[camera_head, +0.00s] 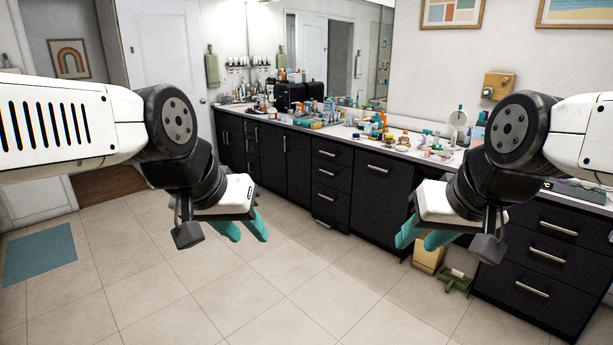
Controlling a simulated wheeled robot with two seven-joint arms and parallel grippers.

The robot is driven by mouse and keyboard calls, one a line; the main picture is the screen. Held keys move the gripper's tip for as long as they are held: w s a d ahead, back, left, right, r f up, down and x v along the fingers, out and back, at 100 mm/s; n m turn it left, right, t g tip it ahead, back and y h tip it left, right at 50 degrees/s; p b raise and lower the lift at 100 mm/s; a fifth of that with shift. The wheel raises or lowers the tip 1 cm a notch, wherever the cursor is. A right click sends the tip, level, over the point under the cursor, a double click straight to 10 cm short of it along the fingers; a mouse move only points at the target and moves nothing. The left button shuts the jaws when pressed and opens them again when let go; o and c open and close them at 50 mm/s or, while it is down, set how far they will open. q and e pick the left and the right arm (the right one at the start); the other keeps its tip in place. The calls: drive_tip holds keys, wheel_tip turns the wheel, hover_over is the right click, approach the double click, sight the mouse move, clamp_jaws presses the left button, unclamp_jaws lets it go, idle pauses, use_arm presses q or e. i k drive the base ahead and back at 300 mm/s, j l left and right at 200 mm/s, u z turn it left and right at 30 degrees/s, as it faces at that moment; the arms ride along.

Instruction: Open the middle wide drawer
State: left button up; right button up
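The long dark vanity runs along the right wall and has several drawers with metal bar handles. A wide drawer front (372,190) with one handle (378,169) is near the middle of the vanity, flush with its neighbours. At the right is a stack of wide drawers, whose middle one (549,256) is also flush. My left gripper (250,238) has teal fingers spread apart and is empty over the floor. My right gripper (418,242) also has its teal fingers apart and is empty, in front of the vanity, overlapping its right part in the picture. Neither touches a handle.
The countertop (325,130) is crowded with bottles, jars and black boxes (290,97). A yellowish bin (429,258) and a green object (456,280) stand on the floor by the right drawers. A teal mat (40,257) lies at left. The tiled floor in front is clear.

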sight(338, 176)
drive_tip(key=i+j+u, duration=0.4)
drive_tip(key=i, duration=0.3)
drive_tip(key=i+u, duration=0.35)
drive_tip(key=i, duration=1.3)
drive_tip(key=i+j, duration=0.1)
drive_tip(key=i, duration=0.9)
drive_tip(key=i+j+z, duration=0.1)
drive_tip(key=i+z, duration=0.25)
drive_tip(key=i+j+z, duration=0.35)
drive_tip(key=i, duration=0.2)
drive_tip(key=i+j+z, duration=0.35)
drive_tip(key=i+l, duration=0.15)
drive_tip(key=i, duration=0.5)
